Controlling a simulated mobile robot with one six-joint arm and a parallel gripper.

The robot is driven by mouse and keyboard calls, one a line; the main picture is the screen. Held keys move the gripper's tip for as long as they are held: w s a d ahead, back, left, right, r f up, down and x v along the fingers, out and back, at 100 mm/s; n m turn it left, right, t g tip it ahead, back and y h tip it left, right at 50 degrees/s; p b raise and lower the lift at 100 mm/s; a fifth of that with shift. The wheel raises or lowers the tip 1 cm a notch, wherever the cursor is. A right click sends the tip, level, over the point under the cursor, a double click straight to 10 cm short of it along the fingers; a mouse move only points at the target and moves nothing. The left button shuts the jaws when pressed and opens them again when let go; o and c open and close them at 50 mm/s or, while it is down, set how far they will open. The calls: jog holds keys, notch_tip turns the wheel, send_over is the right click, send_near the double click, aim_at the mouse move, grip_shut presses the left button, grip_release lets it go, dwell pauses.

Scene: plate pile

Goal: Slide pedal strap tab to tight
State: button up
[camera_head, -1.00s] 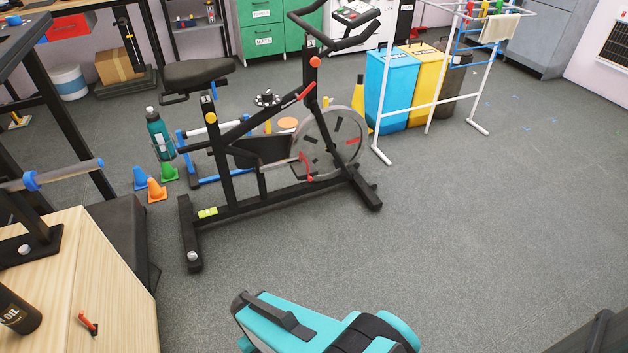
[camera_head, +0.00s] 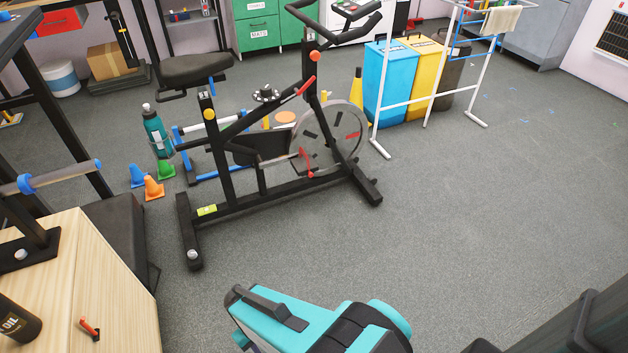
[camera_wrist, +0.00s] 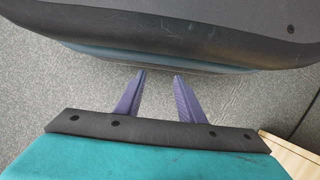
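The black exercise bike (camera_head: 255,197) stands upright on the floor in the head view. Low beside its grey flywheel (camera_head: 343,123) is a red pedal part (camera_head: 305,160). It is too small to tell the strap, its tab or the tab's position. My gripper (camera_wrist: 160,80) shows in the wrist view with its two purple fingers apart and only grey floor between them. It is empty and touches nothing I can see. In the head view my teal and black arm is at the bottom, in front of the bike and well short of it; the fingers are hidden there.
A wooden cabinet (camera_head: 92,265) with a red lever is at the lower left. A white rack (camera_head: 412,103) and coloured bins (camera_head: 390,85) are behind right. The floor (camera_head: 470,210) at right is clear.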

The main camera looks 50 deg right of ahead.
jog(key=w+d+f+m+t+h+b, duration=0.1)
jog(key=w+d+f+t+b, duration=0.15)
jog(key=w+d, duration=0.35)
jog(key=w+d+f+m+t+h+b, duration=0.1)
jog(key=w+d+t, duration=0.2)
jog(key=w+d, duration=0.3)
jog(key=n+t+h+b, duration=0.1)
jog(key=t+h+b, duration=0.4)
jog(key=t+b, duration=0.8)
send_near(311, 176)
jog(key=s+a+f+t+p, duration=0.1)
jog(key=s+f+t+p, duration=0.1)
jog(key=s, duration=0.4)
jog(key=shift+a+t+p, duration=0.15)
jog(key=shift+t+p, duration=0.2)
jog(key=b+x, duration=0.4)
jog(key=x, duration=0.8)
jog(key=shift+w+f, duration=0.15)
jog(key=shift+w, duration=0.1)
jog(key=shift+w+d, duration=0.2)
jog(key=shift+w, duration=0.45)
